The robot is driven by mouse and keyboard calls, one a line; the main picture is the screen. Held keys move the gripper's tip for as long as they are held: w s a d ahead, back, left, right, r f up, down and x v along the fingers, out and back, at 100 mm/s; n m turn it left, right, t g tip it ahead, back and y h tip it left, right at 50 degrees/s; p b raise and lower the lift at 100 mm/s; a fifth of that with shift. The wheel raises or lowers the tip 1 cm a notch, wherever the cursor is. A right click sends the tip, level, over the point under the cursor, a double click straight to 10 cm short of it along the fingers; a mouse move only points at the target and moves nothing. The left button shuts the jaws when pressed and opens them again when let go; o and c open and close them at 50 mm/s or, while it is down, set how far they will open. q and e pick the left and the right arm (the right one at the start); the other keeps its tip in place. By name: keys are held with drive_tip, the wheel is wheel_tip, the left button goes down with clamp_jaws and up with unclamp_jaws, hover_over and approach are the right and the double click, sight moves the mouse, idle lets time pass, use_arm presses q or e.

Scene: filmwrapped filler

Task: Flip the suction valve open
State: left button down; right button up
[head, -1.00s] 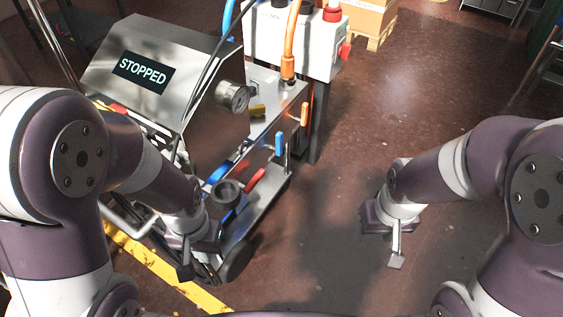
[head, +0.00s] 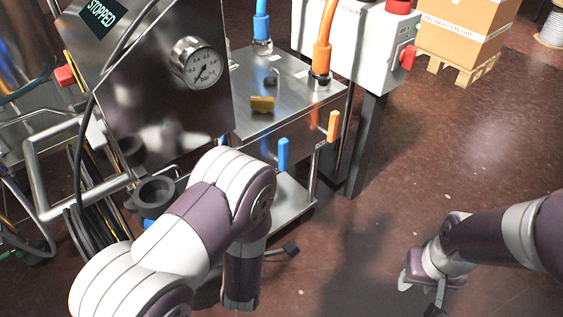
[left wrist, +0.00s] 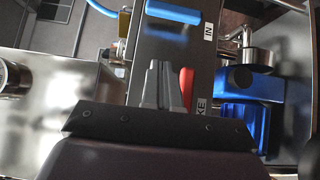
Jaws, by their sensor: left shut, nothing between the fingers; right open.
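On the cart's front stand a blue lever handle (head: 283,153) and an orange lever handle (head: 333,125), both roughly upright. I cannot read which is the suction valve. In the left wrist view a blue bar-shaped handle (left wrist: 172,12) lies across the top, beside a label reading "IN". My left gripper (left wrist: 165,85) is shut and empty below it, apart from it, with a red handle (left wrist: 186,85) just right of the fingers. In the head view my left arm hides part of the cart. My right gripper (head: 436,296) is open and empty over the floor at lower right.
A pressure gauge (head: 199,63) sits on the steel housing. A white control box (head: 350,40) stands behind. Floor at right is clear.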

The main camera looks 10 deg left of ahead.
use_arm(q)
drive_tip(key=shift+d, duration=0.1)
drive_tip(key=shift+w, duration=0.1)
drive_tip(key=b, duration=0.3)
approach(279, 152)
drive_tip(key=w+a, duration=0.3)
drive_tip(key=w+d, duration=0.2)
drive_tip(key=shift+w+d, duration=0.15)
drive_tip(key=shift+w, duration=0.2)
